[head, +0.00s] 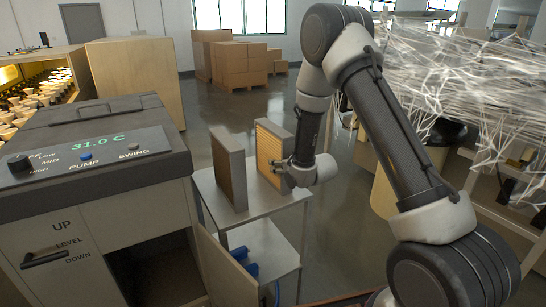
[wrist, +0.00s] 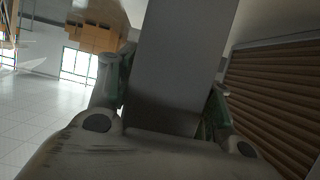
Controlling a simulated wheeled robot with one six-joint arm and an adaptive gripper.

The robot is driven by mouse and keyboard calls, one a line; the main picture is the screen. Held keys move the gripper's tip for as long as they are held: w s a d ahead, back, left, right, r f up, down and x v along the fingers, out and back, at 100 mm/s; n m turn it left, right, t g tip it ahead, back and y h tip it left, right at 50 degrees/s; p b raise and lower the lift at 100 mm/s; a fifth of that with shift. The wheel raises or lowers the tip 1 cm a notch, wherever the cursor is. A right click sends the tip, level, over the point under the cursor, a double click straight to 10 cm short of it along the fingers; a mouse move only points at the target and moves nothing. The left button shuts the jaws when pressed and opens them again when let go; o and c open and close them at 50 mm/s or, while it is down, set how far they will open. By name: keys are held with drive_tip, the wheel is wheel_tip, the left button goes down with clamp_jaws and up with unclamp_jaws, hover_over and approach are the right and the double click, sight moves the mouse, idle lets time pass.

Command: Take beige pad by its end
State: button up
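The beige pad (head: 267,152) stands upright on the small cart, its ribbed beige face turned left in the head view. My gripper (head: 284,174) is at its right, near end. In the wrist view a plain grey narrow side of the beige pad (wrist: 182,65) rises between my two fingers (wrist: 168,100), slightly slanted to them. A finger lies close along each side of it. The fingertips are partly hidden, and I cannot tell whether both fingers press on the pad.
A second, grey-framed pad (head: 229,168) stands upright to the left on the cart (head: 262,211); its brown slatted face (wrist: 278,95) fills the wrist view's right. A control cabinet (head: 95,150) is close left. Tangled white strands (head: 460,75) lie at the right.

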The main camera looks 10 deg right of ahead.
drive_tip(key=c, duration=0.6)
drive_tip(key=shift+r, duration=0.15)
